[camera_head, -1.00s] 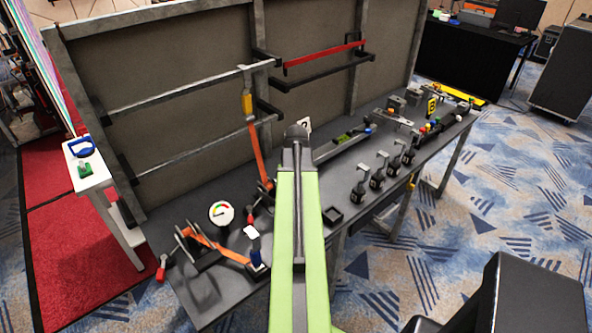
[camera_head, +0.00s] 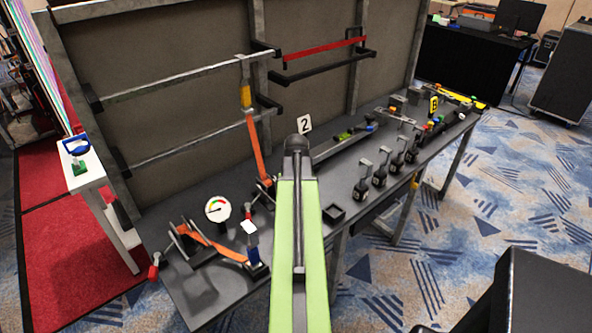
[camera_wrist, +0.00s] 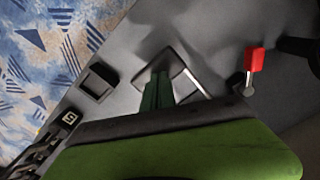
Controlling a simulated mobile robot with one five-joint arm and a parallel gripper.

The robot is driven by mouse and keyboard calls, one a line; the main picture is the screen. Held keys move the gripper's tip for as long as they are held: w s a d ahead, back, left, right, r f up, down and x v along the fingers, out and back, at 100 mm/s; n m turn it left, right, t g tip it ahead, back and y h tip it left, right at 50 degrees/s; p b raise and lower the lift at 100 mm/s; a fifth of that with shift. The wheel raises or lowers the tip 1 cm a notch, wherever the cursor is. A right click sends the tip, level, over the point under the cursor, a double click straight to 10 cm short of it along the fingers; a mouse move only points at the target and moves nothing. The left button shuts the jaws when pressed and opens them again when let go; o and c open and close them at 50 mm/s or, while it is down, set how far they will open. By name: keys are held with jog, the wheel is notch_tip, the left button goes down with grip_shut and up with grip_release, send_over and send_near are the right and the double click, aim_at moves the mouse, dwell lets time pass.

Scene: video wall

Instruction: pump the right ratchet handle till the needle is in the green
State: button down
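The right ratchet (camera_head: 265,188) stands on the bench just left of my arm's tip, with an orange strap (camera_head: 256,150) rising from it. Its handle seems to end in a red grip (camera_head: 250,212), low over the bench; a red grip on a metal rod also shows in the wrist view (camera_wrist: 255,60). The round white gauge (camera_head: 217,208) is left of it; its needle seems to point left, away from the green, but is small. My gripper is hidden in the head view.
A left ratchet (camera_head: 205,243) with an orange strap stands at the bench's near left end. A small black tray (camera_head: 336,214) lies near the front edge, with several clamps (camera_head: 380,168) to its right.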

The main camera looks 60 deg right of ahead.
jog(key=shift+d+f+b, duration=0.1)
jog(key=shift+f+b, duration=1.35)
jog(key=shift+f, duration=0.25)
notch_tip(320, 180, up, 10)
jog(key=p, duration=1)
jog(key=shift+r, duration=0.15)
jog(key=shift+f, duration=0.25)
